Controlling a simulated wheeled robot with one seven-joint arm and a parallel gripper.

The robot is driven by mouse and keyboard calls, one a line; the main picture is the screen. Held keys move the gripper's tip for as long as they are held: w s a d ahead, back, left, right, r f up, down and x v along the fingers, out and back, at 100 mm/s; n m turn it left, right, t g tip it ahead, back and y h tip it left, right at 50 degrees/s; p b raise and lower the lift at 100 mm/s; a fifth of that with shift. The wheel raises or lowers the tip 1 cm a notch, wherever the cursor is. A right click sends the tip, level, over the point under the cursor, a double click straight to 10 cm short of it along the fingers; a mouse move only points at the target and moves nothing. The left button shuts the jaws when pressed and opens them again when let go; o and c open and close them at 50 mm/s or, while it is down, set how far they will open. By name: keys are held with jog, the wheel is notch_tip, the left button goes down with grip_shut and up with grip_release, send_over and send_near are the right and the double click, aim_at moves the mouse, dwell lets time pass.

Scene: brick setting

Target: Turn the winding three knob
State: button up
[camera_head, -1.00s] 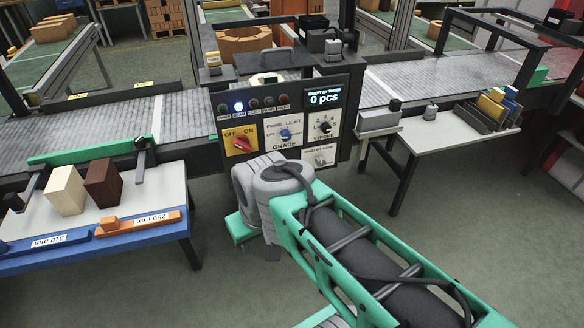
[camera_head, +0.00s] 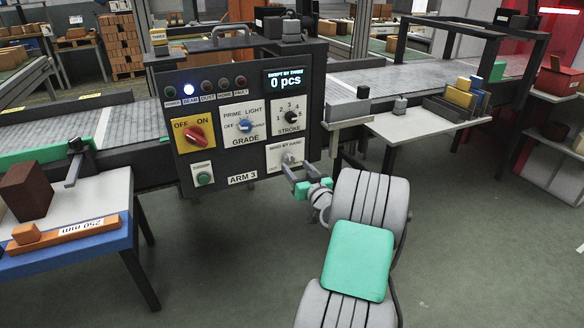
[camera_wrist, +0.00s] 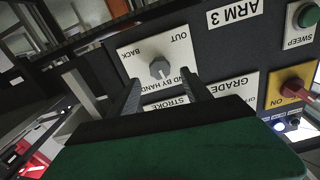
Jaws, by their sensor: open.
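A dark control panel (camera_head: 212,182) labelled ARM 3 carries several knobs and lamps. The small grey knob (camera_head: 288,158) sits on a white plate at its lower right, marked WIND BY HAND. The wrist view shows this knob (camera_wrist: 160,68) upside down, with OUT and BACK on its plate. My gripper (camera_head: 292,170) is at the plate, reaching up from the lower right. In the wrist view my gripper (camera_wrist: 161,86) is open, one finger to each side of the knob's position. The fingertips are close to the panel; I cannot tell whether they overlap the knob in depth.
Just above are the STROKE knob (camera_head: 291,116) and the GRADE knob (camera_head: 244,125). A red OFF/ON switch (camera_head: 195,134) and a green SWEEP button (camera_head: 204,178) are further left. A white side table (camera_head: 420,128) stands right of the panel. A conveyor runs behind.

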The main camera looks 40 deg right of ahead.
aim_at(290, 161)
jog(key=x, duration=0.4)
grip_shut()
dwell(0.5)
